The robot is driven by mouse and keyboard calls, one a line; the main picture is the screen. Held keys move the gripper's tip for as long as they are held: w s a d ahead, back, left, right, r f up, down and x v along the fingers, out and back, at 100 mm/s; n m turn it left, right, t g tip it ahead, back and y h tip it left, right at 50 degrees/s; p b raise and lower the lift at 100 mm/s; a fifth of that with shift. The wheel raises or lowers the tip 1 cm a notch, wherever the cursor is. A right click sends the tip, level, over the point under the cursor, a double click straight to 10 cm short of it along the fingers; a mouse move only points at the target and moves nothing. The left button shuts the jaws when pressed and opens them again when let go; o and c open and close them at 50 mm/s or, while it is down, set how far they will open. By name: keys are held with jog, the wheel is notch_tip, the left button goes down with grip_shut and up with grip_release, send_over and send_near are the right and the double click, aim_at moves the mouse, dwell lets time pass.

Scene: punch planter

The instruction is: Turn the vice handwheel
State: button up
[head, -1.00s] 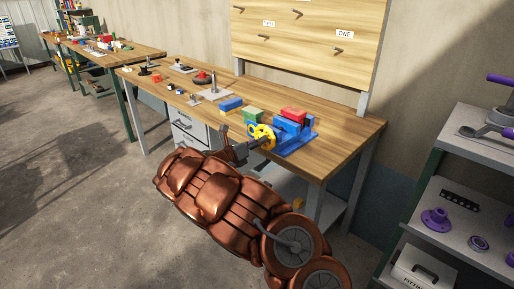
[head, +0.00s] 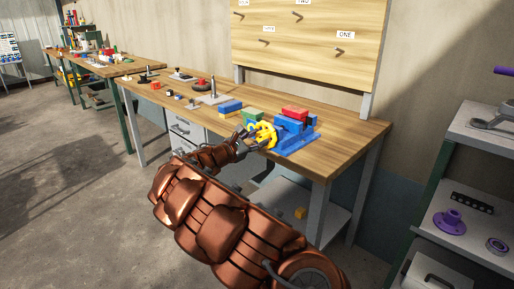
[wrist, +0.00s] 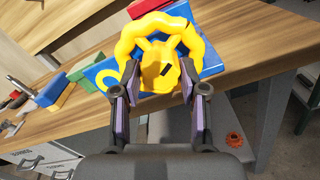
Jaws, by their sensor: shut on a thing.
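The vice (head: 296,141) is blue and stands near the right front edge of the wooden workbench. Its yellow handwheel (head: 266,133) faces the front left, with a lumpy rim. In the wrist view the handwheel (wrist: 157,68) fills the top centre, its middle part between my two fingers. My gripper (head: 251,138) is at the handwheel from the front left. In the wrist view my gripper (wrist: 160,92) has purple-padded fingers on either side of the yellow part, shut on it. The exact contact is partly hidden.
A red block (head: 295,114) sits at the top of the vice. Blue and green blocks (head: 231,106) lie to its left on the bench (head: 345,135). A grey shelf (head: 485,150) with purple parts stands at the right. The floor at the left is clear.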

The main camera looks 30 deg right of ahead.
jog(key=m+b, duration=0.5)
jog(key=shift+f+m+b, duration=0.4)
jog(key=m+b, duration=0.6)
jog(key=b, duration=0.1)
jog(key=m+b, duration=0.6)
jog(key=b, duration=0.1)
jog(key=shift+m+b, duration=0.3)
jog(key=shift+b, duration=0.05)
jog(key=m+b, duration=0.5)
jog(key=shift+w+b, duration=0.1)
jog(key=shift+b, duration=0.3)
jog(key=m+b, duration=0.2)
jog(key=m, duration=0.1)
jog(key=m+b, duration=0.2)
jog(key=shift+r+m, duration=0.2)
jog(key=shift+m, duration=0.2)
jog(key=m+b, duration=0.1)
jog(key=m, duration=0.4)
jog(key=shift+b, duration=0.4)
jog(key=m, duration=0.5)
jog(key=shift+r+m, duration=0.15)
jog(key=shift+m, duration=0.25)
jog(key=m+p, duration=0.2)
jog(key=m, duration=0.2)
jog(key=shift+r+m+p, duration=0.1)
jog(key=shift+m+p, duration=0.3)
